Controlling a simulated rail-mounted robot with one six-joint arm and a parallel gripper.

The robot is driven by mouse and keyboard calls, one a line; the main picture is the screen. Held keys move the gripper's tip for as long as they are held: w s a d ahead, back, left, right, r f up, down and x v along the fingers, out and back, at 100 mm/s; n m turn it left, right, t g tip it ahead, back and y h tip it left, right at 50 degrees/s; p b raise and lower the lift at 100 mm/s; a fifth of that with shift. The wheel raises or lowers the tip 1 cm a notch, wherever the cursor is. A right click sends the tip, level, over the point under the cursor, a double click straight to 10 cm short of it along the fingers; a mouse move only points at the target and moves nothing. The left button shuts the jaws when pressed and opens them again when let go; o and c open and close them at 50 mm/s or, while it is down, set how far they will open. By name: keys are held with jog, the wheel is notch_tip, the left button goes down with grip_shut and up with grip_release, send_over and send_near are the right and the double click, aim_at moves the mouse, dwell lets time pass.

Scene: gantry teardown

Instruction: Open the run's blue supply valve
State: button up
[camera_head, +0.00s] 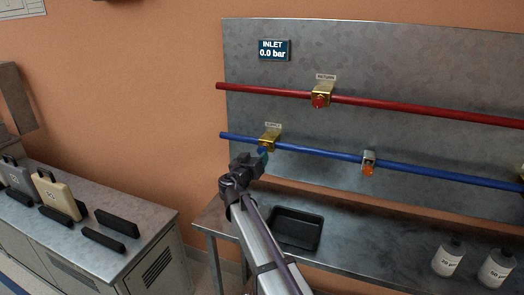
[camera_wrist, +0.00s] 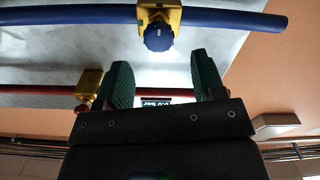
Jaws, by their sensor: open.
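The blue supply valve is a brass body with a blue round knob, set in the blue pipe under a SUPPLY label. In the head view its knob (camera_head: 262,151) shows just above my gripper (camera_head: 262,160), which partly covers it. In the wrist view the blue knob (camera_wrist: 159,37) is at the top centre, beyond the green-padded fingers of my gripper (camera_wrist: 160,78). The fingers are apart with nothing between them. The knob appears in front of the gap, and I see no contact. The inlet display (camera_head: 273,50) reads 0.0 bar.
A red pipe with the red-knobbed return valve (camera_head: 320,98) runs above the blue pipe. An orange-knobbed fitting (camera_head: 368,168) sits farther right on the blue pipe. A black tray (camera_head: 294,229) and white bottles (camera_head: 448,257) stand on the bench below. A cabinet (camera_head: 150,240) is at left.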

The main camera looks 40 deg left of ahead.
aim_at(261, 151)
jog(key=x, duration=0.6)
jog(key=shift+w, duration=0.4)
jog(key=shift+c, duration=0.3)
jog(key=c, duration=0.9)
jog(key=shift+o, duration=0.2)
